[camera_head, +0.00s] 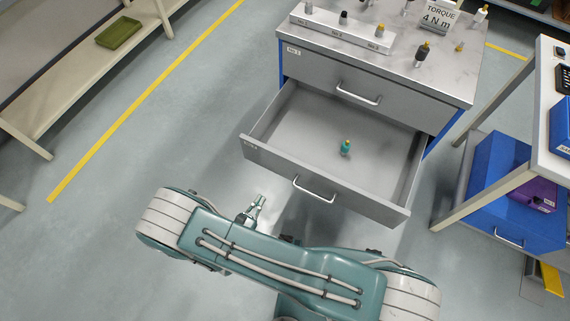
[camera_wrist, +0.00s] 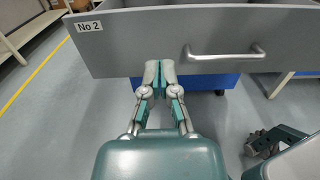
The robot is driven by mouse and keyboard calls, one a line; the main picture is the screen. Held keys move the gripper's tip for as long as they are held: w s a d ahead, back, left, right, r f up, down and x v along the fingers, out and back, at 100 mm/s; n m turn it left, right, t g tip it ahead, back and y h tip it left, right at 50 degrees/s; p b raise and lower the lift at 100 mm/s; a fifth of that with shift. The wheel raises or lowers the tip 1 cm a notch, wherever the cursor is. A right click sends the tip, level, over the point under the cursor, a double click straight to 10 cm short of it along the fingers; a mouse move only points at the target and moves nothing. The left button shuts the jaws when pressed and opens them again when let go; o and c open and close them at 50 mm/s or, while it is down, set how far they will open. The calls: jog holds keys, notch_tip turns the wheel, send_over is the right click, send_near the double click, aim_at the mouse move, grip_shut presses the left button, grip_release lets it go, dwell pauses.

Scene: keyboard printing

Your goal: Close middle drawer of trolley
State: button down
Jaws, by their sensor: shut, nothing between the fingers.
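The trolley (camera_head: 461,88) has a grey top and blue sides. In the wrist view the drawer front (camera_wrist: 130,36) carries a "No 2" label and a silver handle (camera_wrist: 222,54). The upper drawer (camera_head: 350,82) is shut. My gripper (camera_head: 260,199) is shut and empty, in front of the drawer front. In the wrist view its fingertips (camera_wrist: 159,70) overlap the front's lower edge, left of the handle. I cannot tell whether they touch it.
The trolley top holds a rack (camera_head: 342,35), small tool pieces and a torque sign (camera_head: 437,17). A workbench (camera_head: 560,150) with blue boxes (camera_head: 500,165) stands close on the right. A low shelf with a green tray (camera_head: 118,33) is at the left. The floor between is clear.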

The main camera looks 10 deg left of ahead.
aim_at(285, 159)
jog(key=x, duration=1.4)
jog(key=shift+f, duration=0.1)
jog(key=shift+a, duration=0.1)
jog(key=shift+w, duration=0.15)
